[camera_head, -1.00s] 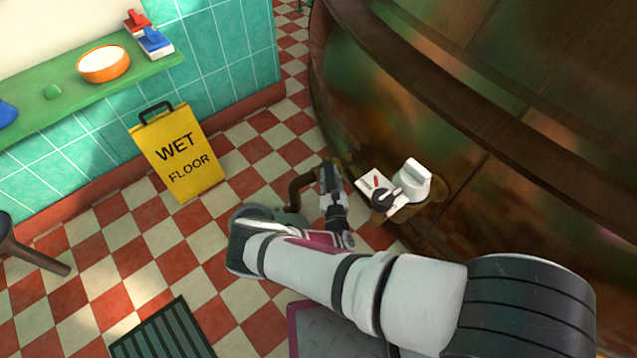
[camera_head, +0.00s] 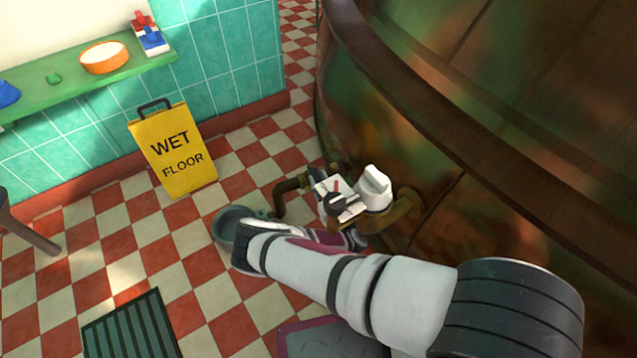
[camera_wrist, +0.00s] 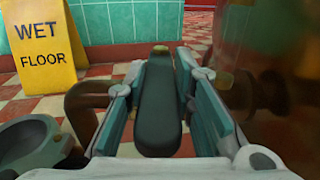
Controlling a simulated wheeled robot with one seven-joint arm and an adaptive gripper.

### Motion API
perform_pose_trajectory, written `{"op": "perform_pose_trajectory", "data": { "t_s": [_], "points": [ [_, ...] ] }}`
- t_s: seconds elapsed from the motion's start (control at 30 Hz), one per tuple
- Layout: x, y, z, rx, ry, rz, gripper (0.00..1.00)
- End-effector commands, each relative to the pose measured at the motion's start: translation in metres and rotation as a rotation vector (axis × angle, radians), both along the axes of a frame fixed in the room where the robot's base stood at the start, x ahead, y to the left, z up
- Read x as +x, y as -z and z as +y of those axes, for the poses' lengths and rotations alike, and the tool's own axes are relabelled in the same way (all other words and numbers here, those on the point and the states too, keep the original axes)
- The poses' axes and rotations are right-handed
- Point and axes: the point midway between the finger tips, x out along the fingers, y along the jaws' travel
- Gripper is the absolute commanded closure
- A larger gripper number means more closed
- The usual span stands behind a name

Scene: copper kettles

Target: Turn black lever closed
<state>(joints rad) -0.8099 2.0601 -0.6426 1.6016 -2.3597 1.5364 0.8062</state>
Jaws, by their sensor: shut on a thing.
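In the wrist view, the black lever (camera_wrist: 160,105) points away from me between the two teal-padded fingers of my gripper (camera_wrist: 161,64), which is shut on it. A brass-coloured bit shows at the lever's far end.
A brown pipe (camera_head: 281,194) bends down left of the plate; a grey-green bucket (camera_head: 226,222) stands near it. A yellow wet-floor sign (camera_head: 176,170) stands farther left. The kettle wall closes off the right. The checkered floor (camera_head: 130,235) is mostly open at the left.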

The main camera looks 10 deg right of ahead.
Motion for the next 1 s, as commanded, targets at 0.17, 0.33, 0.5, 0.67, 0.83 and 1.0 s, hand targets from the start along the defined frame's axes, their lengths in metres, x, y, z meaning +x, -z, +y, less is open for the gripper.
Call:
{"op": "perform_pose_trajectory", "data": {
  "t_s": [0.17,0.33,0.5,0.67,0.83,1.0],
  "points": [
    [-0.001,0.002,-0.002,-0.001,0.004,0.006,1.0],
    [0.0,0.002,-0.001,-0.001,0.003,0.004,0.57],
    [0.0,0.001,-0.001,0.0,0.002,0.002,0.57],
    [-0.003,0.001,-0.001,0.0,0.002,0.002,0.57],
    [-0.023,0.001,-0.004,-0.001,0.002,0.003,0.57],
    [-0.058,0.001,-0.011,-0.002,0.005,0.004,0.57]
  ]
}}
